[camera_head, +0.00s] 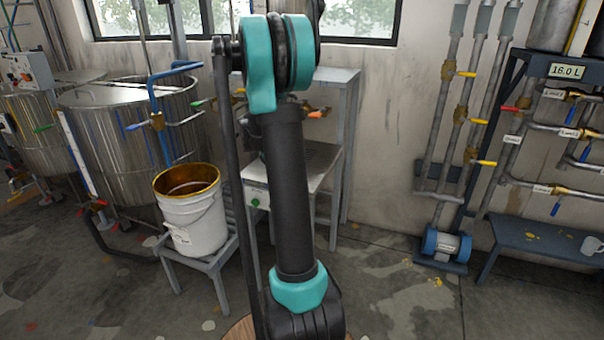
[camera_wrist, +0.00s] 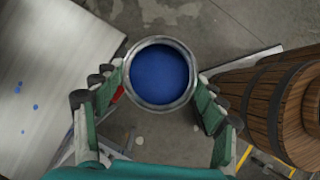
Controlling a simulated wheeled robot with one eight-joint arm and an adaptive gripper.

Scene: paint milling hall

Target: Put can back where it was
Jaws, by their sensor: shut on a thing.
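The can (camera_wrist: 160,101), an open metal tin with blue paint inside, shows in the wrist view at the top middle. My gripper (camera_wrist: 160,82) is shut on it, with one finger at its left side and one at its right. I look into the can from above, and its rim looks round. The can's lower part is hidden. In the head view my arm stands up the middle, and neither the gripper nor the can can be made out.
In the wrist view, a grey metal surface (camera_wrist: 40,70) with blue drops lies left, and a wooden barrel (camera_wrist: 240,92) stands close right. In the head view, a white bucket (camera_head: 195,228) stands on a stand beside metal tanks (camera_head: 120,125). A pump (camera_head: 447,245) and blue bench (camera_head: 540,243) are right.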

